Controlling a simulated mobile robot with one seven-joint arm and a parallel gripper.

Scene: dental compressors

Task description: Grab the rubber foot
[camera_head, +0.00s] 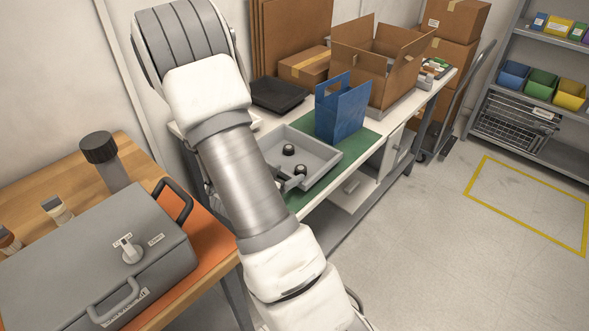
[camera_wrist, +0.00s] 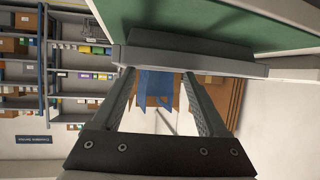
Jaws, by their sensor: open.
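Two small dark round pieces that look like rubber feet sit in the grey tray (camera_head: 325,153): one foot (camera_head: 288,150) is nearer the back, the other foot (camera_head: 300,169) nearer the front. My arm hides the tray's left part, so more feet there cannot be ruled out. My gripper (camera_wrist: 160,75) is open, with nothing between its fingers. In the head view it is mostly hidden behind my arm, at the tray's near left side. In the wrist view a grey wall, probably the tray's (camera_wrist: 190,62), lies across the fingertips; no foot is visible there.
The tray stands on a green mat (camera_head: 361,146) on the white bench. A blue holder (camera_head: 342,110) stands behind the tray, with an open cardboard box (camera_head: 378,65) beyond it. A black flat tray (camera_head: 279,95) lies behind left. A grey case (camera_head: 100,262) is on the wooden table.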

